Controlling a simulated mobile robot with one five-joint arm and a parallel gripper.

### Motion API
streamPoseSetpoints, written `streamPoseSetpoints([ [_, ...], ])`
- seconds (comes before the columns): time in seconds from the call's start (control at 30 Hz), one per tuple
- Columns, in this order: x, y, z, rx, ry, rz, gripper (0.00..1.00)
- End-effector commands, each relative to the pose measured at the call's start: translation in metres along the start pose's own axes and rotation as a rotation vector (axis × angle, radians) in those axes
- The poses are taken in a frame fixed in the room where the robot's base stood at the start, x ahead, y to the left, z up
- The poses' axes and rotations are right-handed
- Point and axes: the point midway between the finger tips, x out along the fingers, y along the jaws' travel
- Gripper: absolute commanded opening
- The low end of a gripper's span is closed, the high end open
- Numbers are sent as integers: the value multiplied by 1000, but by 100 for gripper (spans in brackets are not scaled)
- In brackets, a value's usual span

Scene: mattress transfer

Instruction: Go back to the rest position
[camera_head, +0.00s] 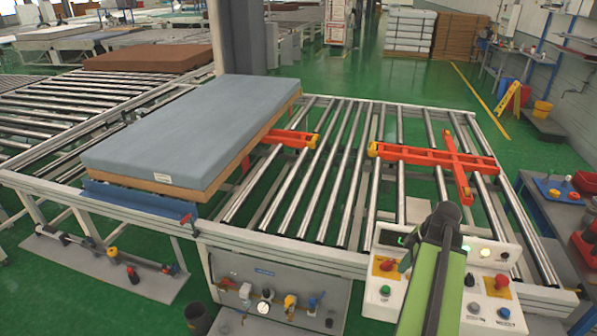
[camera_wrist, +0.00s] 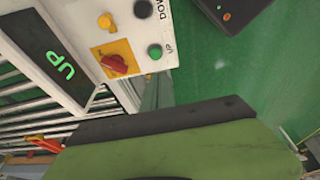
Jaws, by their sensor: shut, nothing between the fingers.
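My gripper (camera_head: 405,264) shows small and dark at the end of my green arm in the head view, over the left part of the control panel (camera_head: 375,300). It is shut with nothing in it. The wrist view shows part of the panel (camera_wrist: 75,12) at the upper left, with a lit green display (camera_wrist: 60,65) reading UP, a red knob on a yellow plate (camera_wrist: 114,64) and a green button (camera_wrist: 155,51). My green and black arm part fills the bottom of that view. The fingertips are not clear there.
A blue-grey mattress (camera_head: 190,125) with a tan lower side lies on the left of the roller conveyor (camera_head: 340,180). An orange cross-shaped frame (camera_head: 440,157) sits on the rollers at right. A tool table (camera_head: 555,215) stands at the right edge. Green floor is open beyond.

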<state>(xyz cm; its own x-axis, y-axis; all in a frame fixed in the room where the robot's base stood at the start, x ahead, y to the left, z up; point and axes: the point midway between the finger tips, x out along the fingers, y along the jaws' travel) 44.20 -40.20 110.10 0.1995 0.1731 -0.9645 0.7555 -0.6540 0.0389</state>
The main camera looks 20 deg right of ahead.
Motion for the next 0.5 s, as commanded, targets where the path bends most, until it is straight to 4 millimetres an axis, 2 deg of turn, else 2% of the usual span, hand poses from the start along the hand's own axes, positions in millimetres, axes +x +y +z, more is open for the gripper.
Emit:
streamPoseSetpoints([
  [0.07, 8, 1, -11, -22, 1, -6, 0],
  [0.17, 36, 1, -55, -107, 5, -29, 0],
  [0.27, 77, -11, -128, -249, 7, -68, 0],
  [0.3, 94, -20, -159, -313, 2, -85, 0],
  [0.33, 107, -29, -180, -357, -4, -97, 0],
  [0.4, 133, -52, -227, -416, -23, -123, 0],
  [0.5, 166, -90, -282, -404, -67, -146, 0],
])
